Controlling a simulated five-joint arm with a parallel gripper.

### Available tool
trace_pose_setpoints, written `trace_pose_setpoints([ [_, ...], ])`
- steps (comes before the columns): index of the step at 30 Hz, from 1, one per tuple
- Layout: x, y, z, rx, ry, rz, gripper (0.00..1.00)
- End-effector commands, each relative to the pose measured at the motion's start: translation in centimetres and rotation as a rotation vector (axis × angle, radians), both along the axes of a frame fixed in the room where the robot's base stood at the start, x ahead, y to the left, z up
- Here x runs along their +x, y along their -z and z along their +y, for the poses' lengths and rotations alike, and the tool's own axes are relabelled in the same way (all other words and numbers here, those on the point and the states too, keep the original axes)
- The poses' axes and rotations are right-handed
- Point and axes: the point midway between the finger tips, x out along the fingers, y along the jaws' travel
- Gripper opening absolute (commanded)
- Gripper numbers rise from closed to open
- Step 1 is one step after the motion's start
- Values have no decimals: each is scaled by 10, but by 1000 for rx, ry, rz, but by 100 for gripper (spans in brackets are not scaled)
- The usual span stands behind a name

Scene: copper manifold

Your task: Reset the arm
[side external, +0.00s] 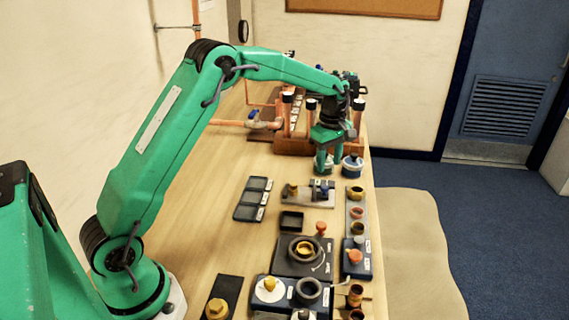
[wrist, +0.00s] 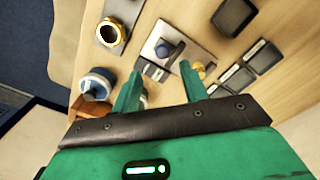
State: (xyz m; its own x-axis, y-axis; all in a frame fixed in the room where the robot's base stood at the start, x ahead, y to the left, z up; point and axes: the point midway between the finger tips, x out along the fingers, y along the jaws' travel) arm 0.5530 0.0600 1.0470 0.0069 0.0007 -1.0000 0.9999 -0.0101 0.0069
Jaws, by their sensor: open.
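My gripper (side external: 326,162) is at the end of my green arm, pointing down above the far part of the wooden bench (side external: 210,240). In the wrist view its two green fingers (wrist: 160,88) stand apart with nothing held between them. A blue and white round pot (side external: 352,167) stands just right of the fingers in the side view. It also shows left of the fingers in the wrist view (wrist: 97,85). A grey plate (side external: 308,197) with a blue knob and a brass fitting lies on the near side of the gripper.
A copper pipe manifold (side external: 292,143) with upright black-capped pipes stands behind the gripper. Dark trays (side external: 252,198) lie to the left. Several plates with rings and knobs, including a dark ring plate (side external: 290,268), fill the bench's near right. Bare wood lies left of them.

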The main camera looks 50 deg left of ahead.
Motion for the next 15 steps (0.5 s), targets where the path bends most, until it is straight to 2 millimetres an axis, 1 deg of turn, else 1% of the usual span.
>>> trace_pose_setpoints([
  [5, -8, -16, -3, 3, 54, -19, 44],
  [8, -17, -31, -7, 6, 110, -37, 44],
  [11, -30, -49, -11, 13, 183, -60, 44],
  [15, -51, -74, -17, 25, 299, -95, 44],
])
